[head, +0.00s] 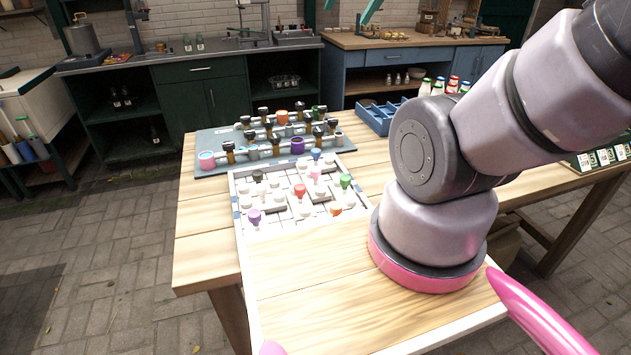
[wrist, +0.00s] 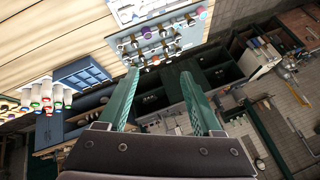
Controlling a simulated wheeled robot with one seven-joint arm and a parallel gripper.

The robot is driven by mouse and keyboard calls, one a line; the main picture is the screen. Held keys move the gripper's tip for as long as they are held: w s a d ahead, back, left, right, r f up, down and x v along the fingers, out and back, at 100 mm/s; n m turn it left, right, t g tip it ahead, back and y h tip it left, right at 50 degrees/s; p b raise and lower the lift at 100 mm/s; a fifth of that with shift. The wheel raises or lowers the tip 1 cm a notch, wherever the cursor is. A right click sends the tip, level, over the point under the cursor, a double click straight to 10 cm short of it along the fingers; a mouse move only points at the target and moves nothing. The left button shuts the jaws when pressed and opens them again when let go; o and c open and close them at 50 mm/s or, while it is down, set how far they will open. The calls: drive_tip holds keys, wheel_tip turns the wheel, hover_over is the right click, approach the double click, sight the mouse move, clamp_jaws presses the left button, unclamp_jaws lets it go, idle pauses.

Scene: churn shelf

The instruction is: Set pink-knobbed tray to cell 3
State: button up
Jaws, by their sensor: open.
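The pink-knobbed tray (head: 316,173) appears to be among several small white pieces with coloured knobs in a white sliding-tile frame (head: 240,215) on the wooden table. Purple, black, red, blue, green and orange knobs stand around it. Cell numbers are not readable, so I cannot tell which cell is cell 3. My gripper (wrist: 160,72) is open and empty in the wrist view, its two green fingers apart. It is well away from the white frame. In the head view, teal tips at the top edge look like its fingers; the rest is out of frame.
A grey-blue board (head: 210,172) with several knobbed pegs stands behind the white frame. A blue divided box (head: 376,118) and coloured-capped bottles (head: 438,87) are at the back right. The table's front part (head: 310,275) is bare. My arm crosses above its right side.

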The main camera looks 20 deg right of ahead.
drive_tip(key=w+f+m+g, duration=0.1)
drive_tip(key=w+f+g, duration=0.2)
drive_tip(key=w+f, duration=0.35)
drive_tip(key=m+g, duration=0.2)
drive_tip(key=g, duration=0.1)
hover_over(316, 168)
drive_tip(key=d, duration=0.3)
wheel_tip(316, 168, down, 6)
drive_tip(key=a+f+g, duration=0.1)
drive_tip(key=f, duration=0.7)
drive_tip(key=a+f+m+g, duration=0.1)
drive_tip(key=f, duration=0.8)
drive_tip(key=f+g+y, duration=0.1)
drive_tip(key=f+g, duration=0.1)
drive_tip(key=f, duration=0.7)
drive_tip(key=shift+w+a+f+m, duration=0.1)
drive_tip(key=shift+a+m, duration=0.3)
clamp_jaws()
